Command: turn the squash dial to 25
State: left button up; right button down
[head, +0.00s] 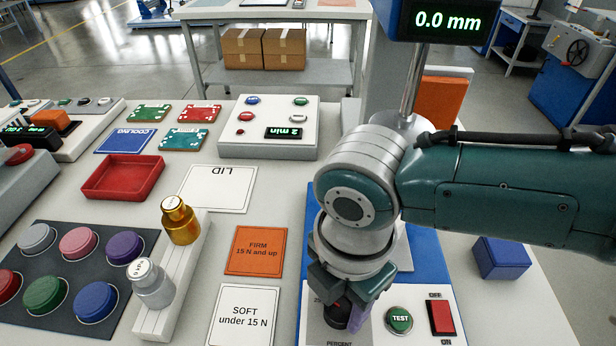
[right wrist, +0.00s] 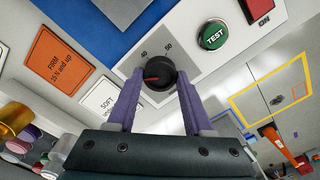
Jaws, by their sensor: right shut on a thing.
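The squash dial is a black knob with a red pointer line. In the right wrist view the dial (right wrist: 160,72) sits on a pale scale plate, with 40 and 50 readable beside it. The pointer lies toward the left of that picture; the number at its tip is not readable. In the head view the dial (head: 336,317) is mostly hidden under my right gripper (head: 346,306), above the word PERCENT. My right gripper's purple fingers, also in the right wrist view (right wrist: 157,82), stand on both sides of the dial, shut on it. My left gripper is out of view.
Right of the dial are a green TEST button (head: 399,320) and a red OFF/ON switch (head: 441,318). A display (head: 450,20) reads 0.0 mm. Orange FIRM (head: 256,251) and white SOFT (head: 244,318) cards lie left. A blue block (head: 499,258) sits right.

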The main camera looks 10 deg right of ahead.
aim_at(340, 308)
jog(key=shift+r+n, duration=0.1)
jog(key=shift+n, duration=0.6)
jog(key=c, duration=0.6)
grip_release()
jog(key=o, duration=0.3)
notch_tip(340, 308, up, 10)
jog(key=p, duration=0.2)
